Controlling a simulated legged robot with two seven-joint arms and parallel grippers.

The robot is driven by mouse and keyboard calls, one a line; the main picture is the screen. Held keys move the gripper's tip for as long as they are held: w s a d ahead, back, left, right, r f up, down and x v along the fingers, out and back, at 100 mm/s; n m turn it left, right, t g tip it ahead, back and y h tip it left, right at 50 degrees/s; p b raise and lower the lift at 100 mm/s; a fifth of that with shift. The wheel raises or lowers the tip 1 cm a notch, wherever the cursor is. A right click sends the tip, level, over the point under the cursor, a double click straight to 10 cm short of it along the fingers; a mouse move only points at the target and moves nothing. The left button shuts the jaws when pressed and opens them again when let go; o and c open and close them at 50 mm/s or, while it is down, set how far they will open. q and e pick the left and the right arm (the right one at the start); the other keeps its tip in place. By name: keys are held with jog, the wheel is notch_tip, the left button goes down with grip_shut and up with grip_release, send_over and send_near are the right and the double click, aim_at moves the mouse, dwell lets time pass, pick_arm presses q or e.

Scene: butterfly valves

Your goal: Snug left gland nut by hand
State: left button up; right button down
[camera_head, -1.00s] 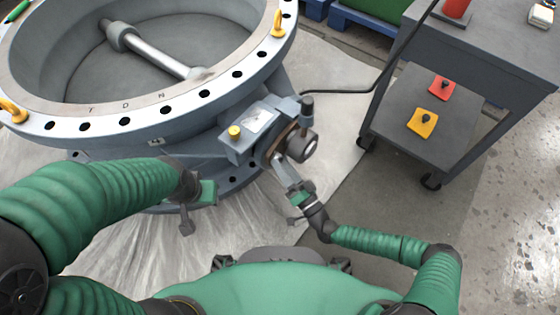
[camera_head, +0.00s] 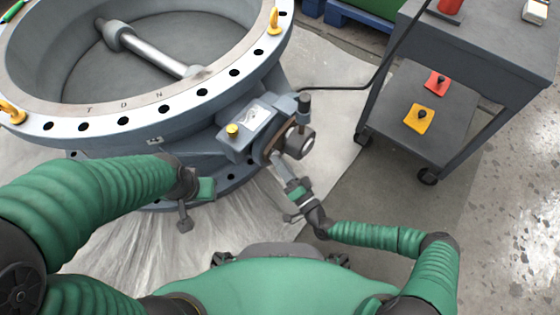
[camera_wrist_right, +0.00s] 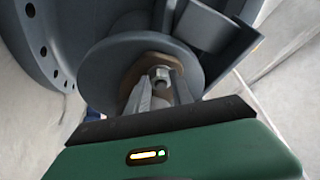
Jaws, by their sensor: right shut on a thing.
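A steel hex nut on a stud shows in the right wrist view (camera_wrist_right: 161,76), in front of a brown ring and a round grey flange (camera_wrist_right: 125,57). My right gripper (camera_wrist_right: 162,88) has its two fingers shut on this nut. In the head view the right gripper (camera_head: 275,158) reaches the near side of the valve's actuator mount, and its fingertips hide the nut. Which of the gland nuts it is, I cannot tell. My left gripper (camera_head: 192,206) hangs in front of the valve body, away from the nut; its jaw opening is unclear.
The large grey butterfly valve (camera_head: 150,110) fills the upper left, with yellow lifting eyes. A gearbox (camera_head: 250,130) with a yellow cap and a dark shaft end (camera_head: 299,142) stand close to my right gripper. A grey cart (camera_head: 440,95) carrying red and yellow tags is at right.

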jog(key=shift+w+d+r+m+g+h+p, duration=0.15)
jog(key=shift+m+g+h+p, duration=0.6)
jog(key=shift+m, duration=1.75)
jog(key=shift+s+r+m+g+h+p, duration=0.1)
jog(key=shift+r+m+g+p, duration=0.15)
jog(key=shift+m+g+p, duration=1.6)
jog(key=shift+w+d+r+m+h+p, duration=0.15)
jog(key=shift+m+h+p, duration=0.4)
jog(key=shift+m, duration=2.6)
jog(key=shift+s, duration=0.1)
jog(key=c, duration=1.1)
grip_release()
jog(key=shift+a, duration=0.1)
jog(key=shift+r, duration=0.15)
